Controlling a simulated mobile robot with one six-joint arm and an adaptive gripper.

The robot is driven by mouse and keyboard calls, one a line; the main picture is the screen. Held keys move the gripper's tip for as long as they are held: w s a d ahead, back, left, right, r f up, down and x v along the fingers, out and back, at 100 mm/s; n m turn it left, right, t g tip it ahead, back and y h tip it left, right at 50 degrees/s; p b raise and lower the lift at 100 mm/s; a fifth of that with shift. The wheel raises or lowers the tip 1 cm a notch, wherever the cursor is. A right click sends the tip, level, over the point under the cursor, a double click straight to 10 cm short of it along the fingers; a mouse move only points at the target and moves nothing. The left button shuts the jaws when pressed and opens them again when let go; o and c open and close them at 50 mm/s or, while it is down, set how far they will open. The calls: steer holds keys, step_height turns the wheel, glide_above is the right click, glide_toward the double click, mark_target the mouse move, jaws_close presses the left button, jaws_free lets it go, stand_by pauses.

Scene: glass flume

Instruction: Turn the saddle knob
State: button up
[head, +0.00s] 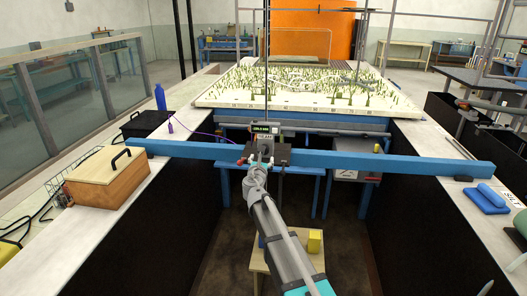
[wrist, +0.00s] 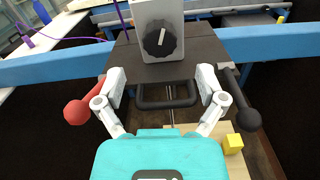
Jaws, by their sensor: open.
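A black round knob (wrist: 160,41) with a white pointer line sits on the face of a grey box (wrist: 140,13) in the wrist view. The pointer is nearly upright, leaning slightly right. The box stands on a dark saddle plate (wrist: 190,48), which sits on a blue beam (head: 400,163). My gripper (wrist: 162,80) is open and empty. Its two fingers are spread wide below the knob, on either side of a black bar handle (wrist: 167,104), apart from the knob. In the head view, my gripper (head: 259,163) is in front of the saddle and partly hides it.
A red ball (wrist: 77,112) and a black ball (wrist: 248,119) on arms flank my fingers. A small display (head: 265,128) stands above the saddle. A wooden box (head: 106,177) is at left, blue rolls (head: 487,198) at right. A yellow block (head: 314,241) sits on a low stool.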

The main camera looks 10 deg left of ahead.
mark_target(266, 140)
steer(key=shift+w+d, duration=0.15)
steer(key=shift+w, duration=3.35)
steer(key=c, duration=1.1)
steer(key=shift+c, duration=0.2)
steer(key=shift+m, duration=0.3)
steer(key=shift+m, duration=1.3)
